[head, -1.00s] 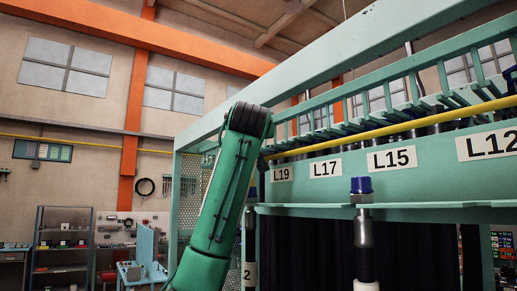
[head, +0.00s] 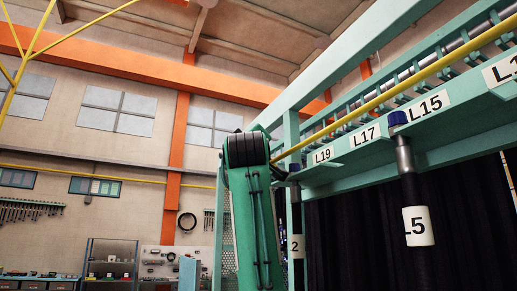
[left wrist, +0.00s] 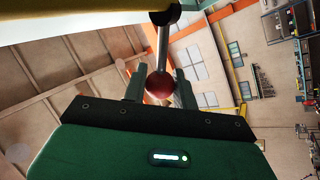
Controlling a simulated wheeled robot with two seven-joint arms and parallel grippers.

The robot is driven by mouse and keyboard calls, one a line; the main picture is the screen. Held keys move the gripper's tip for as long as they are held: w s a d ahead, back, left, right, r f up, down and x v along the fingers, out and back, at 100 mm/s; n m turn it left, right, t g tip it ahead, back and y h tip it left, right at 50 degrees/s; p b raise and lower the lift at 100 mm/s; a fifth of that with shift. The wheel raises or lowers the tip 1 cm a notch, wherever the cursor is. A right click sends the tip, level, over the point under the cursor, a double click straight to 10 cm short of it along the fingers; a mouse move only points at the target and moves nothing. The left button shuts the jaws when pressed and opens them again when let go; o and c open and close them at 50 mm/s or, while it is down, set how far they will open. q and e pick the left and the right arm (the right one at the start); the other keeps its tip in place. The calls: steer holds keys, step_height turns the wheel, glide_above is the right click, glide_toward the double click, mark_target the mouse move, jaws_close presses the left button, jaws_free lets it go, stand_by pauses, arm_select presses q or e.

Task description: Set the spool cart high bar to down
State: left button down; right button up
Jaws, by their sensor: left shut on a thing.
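The spool cart's yellow high bar (head: 400,88) runs along the teal cart frame (head: 330,60), above the labels L19, L17 and L15, in the head view. In the left wrist view, a metal rod (left wrist: 162,48) runs from a black ball (left wrist: 165,14) to a red ball knob (left wrist: 159,84). My left gripper (left wrist: 159,90) is shut on the red knob. A yellow edge (left wrist: 75,5) crosses the top left there. In the head view my green left arm shows, but its gripper is hidden. My right gripper is in neither view.
A hose (head: 408,185) with a blue cap hangs below the L15 label. Another hose (head: 296,220) hangs near my left arm, before dark curtains (head: 350,240). Shelves (head: 110,262) stand far off at the left wall.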

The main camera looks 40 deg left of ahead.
arm_select(q)
step_height(320, 180, down, 10)
steer(key=s+a+n+g+y+b, duration=0.1)
steer(key=s+n+g+y+b, duration=0.1)
steer(key=n, duration=0.7)
steer(key=g+y+b, duration=0.1)
steer(key=y+b, duration=0.1)
steer(key=shift+s+g+y, duration=0.15)
steer(key=shift+g+y, duration=0.15)
steer(key=shift+y, duration=0.1)
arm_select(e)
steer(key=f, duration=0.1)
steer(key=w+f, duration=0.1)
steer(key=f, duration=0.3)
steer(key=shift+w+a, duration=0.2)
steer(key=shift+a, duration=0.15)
arm_select(q)
steer(key=shift+f, duration=0.2)
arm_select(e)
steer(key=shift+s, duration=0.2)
arm_select(q)
steer(key=c, duration=1.2)
jaws_free()
steer(key=shift+b, duration=0.3)
steer(key=shift+o, duration=0.5)
steer(key=shift+r, duration=0.1)
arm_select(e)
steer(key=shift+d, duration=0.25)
